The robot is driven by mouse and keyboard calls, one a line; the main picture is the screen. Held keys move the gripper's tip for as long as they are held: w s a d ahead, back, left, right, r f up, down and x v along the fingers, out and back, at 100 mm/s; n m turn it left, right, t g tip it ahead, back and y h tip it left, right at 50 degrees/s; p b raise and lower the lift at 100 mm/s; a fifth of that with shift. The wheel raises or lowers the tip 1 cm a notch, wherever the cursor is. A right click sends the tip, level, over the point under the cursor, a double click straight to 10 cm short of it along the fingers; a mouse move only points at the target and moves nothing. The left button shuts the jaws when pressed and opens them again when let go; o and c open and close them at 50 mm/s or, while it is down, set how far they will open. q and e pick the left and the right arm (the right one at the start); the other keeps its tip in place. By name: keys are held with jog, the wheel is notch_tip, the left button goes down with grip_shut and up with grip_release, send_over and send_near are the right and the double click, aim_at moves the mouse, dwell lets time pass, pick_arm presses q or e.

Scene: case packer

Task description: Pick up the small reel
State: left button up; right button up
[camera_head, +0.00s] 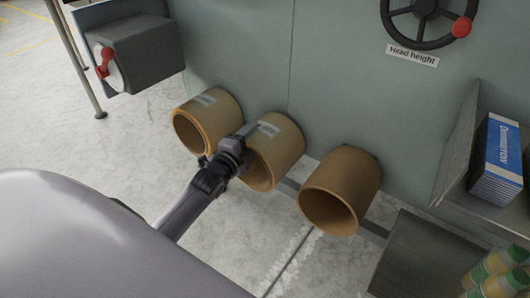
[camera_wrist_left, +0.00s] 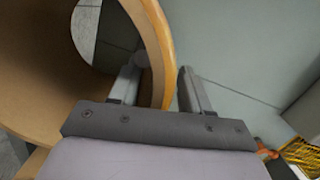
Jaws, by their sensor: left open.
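Three brown cardboard-like reels lie on their sides by the green-grey panel: a left one (camera_head: 192,128), a middle one (camera_head: 287,140) and a right one (camera_head: 345,180). They look close in size, and I cannot tell which is the small one. My left gripper (camera_head: 246,138) is at the left side of the middle reel. In the left wrist view my open left gripper (camera_wrist_left: 163,70) straddles a reel's wall (camera_wrist_left: 160,40), one finger on the inner side and one on the outer side. Contact cannot be told. My right gripper is not in view.
A handwheel (camera_head: 425,40) with a red knob is on the panel above a "Head height" label (camera_head: 412,56). A grey box with a red handle (camera_head: 105,60) stands at the upper left. A shelf at right holds a blue carton (camera_head: 497,160); bottles (camera_head: 495,268) stand below.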

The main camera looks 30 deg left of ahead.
pick_arm(q)
grip_shut()
jog(key=shift+d+f, duration=0.1)
dwell(1.2)
jog(key=shift+r, duration=0.2)
